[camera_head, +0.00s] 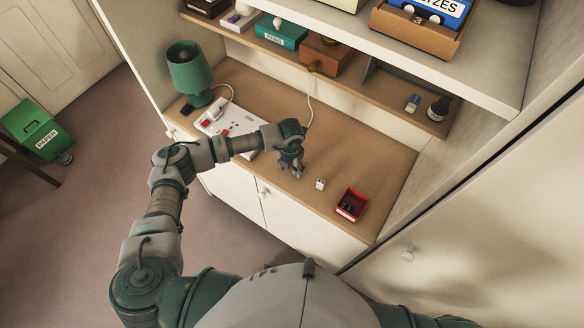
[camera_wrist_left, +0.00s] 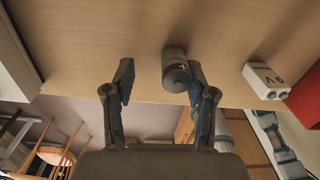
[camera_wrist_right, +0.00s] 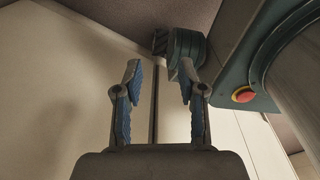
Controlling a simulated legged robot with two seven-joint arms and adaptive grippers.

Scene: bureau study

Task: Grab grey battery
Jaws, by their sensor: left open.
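The grey battery (camera_wrist_left: 176,68) is a dark grey cylinder on the wooden desk top (camera_wrist_left: 90,30), seen in the left wrist view. My left gripper (camera_wrist_left: 158,78) is open and empty. In that view the battery shows between the fingertips, close to the right-hand finger and partly overlapped by it; I cannot tell whether they touch. In the head view my left gripper (camera_head: 292,168) points down over the desk and I cannot make out the battery there. My right gripper (camera_wrist_right: 160,72) is open and empty in the right wrist view, in front of pale panels.
A white 9V block (camera_head: 320,184) and a red box (camera_head: 352,205) stand right of my left gripper. A white power strip (camera_head: 228,122) and green lamp (camera_head: 190,70) are at the left. A shelf (camera_head: 400,92) overhangs the back. Some desk around the gripper is bare.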

